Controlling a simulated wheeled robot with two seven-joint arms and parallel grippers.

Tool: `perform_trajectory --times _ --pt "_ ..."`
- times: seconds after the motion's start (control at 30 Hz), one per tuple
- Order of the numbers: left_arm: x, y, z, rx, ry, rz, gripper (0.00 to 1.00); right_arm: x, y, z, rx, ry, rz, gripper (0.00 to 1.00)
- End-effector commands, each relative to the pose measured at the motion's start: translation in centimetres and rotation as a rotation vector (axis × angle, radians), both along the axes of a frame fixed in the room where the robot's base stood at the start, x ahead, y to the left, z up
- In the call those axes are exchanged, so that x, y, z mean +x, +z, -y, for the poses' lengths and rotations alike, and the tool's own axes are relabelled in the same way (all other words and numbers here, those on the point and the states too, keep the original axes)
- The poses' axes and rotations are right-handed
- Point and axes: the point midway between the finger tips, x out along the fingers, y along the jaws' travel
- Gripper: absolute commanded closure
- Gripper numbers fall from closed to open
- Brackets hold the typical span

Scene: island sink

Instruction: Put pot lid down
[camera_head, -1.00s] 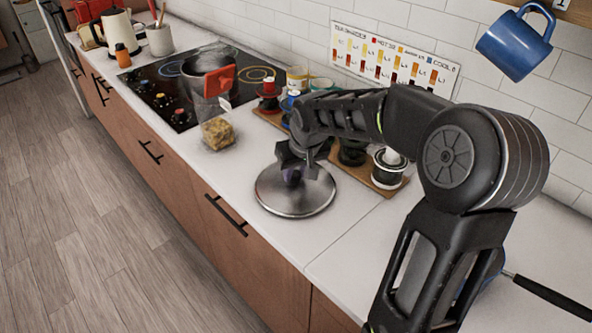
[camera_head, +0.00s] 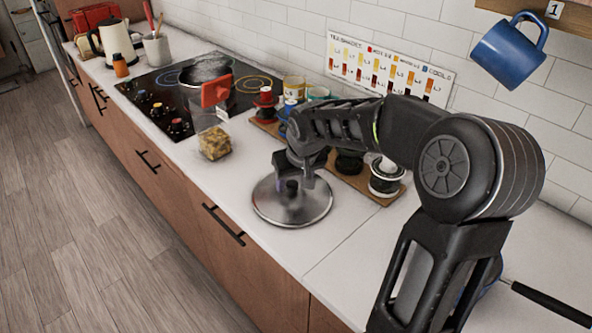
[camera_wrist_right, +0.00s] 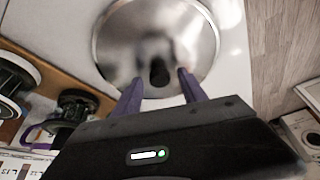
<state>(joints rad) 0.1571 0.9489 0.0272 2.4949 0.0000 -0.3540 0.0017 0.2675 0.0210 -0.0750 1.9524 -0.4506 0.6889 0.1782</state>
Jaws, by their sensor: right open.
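The pot lid (camera_head: 312,208) is a round steel disc with a dark knob, lying flat on the white counter. It also shows in the right wrist view (camera_wrist_right: 117,47). My right gripper (camera_head: 290,184) is open above the lid, close to the knob. In the right wrist view my right gripper (camera_wrist_right: 160,82) has its two purple fingers apart, pointing at the knob (camera_wrist_right: 159,72), which sits just beyond the gap between the tips. Whether a finger touches the lid cannot be told. My left gripper is not in view.
A dark pot (camera_head: 207,72) stands on the black cooktop (camera_head: 152,87). A clear bag of yellowish food (camera_head: 214,143) lies left of the lid. A wooden board (camera_head: 372,192) with jars is behind my right arm. A pan handle (camera_head: 552,304) juts out at lower right. The counter front is clear.

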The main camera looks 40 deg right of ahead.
Motion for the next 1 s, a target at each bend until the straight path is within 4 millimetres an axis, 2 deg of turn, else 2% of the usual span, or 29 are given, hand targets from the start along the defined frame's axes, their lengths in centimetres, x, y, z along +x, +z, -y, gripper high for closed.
perform_trajectory --times 0.17,0.5,0.6,0.77,1.0 --pt "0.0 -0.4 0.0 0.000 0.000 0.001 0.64 -0.7 2.0 -0.2 -0.002 0.000 0.005 0.51" --pt "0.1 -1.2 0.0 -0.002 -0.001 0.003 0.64 -3.2 8.4 -1.0 -0.002 0.000 0.006 0.51" --pt "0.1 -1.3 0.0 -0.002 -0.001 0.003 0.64 -3.8 9.8 -1.2 -0.002 0.001 0.004 0.51" --pt "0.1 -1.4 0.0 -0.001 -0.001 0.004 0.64 -4.3 11.0 -1.4 0.000 0.000 0.001 0.51" --pt "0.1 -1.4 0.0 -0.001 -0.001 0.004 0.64 -4.4 11.1 -1.4 0.000 0.000 0.000 0.51"
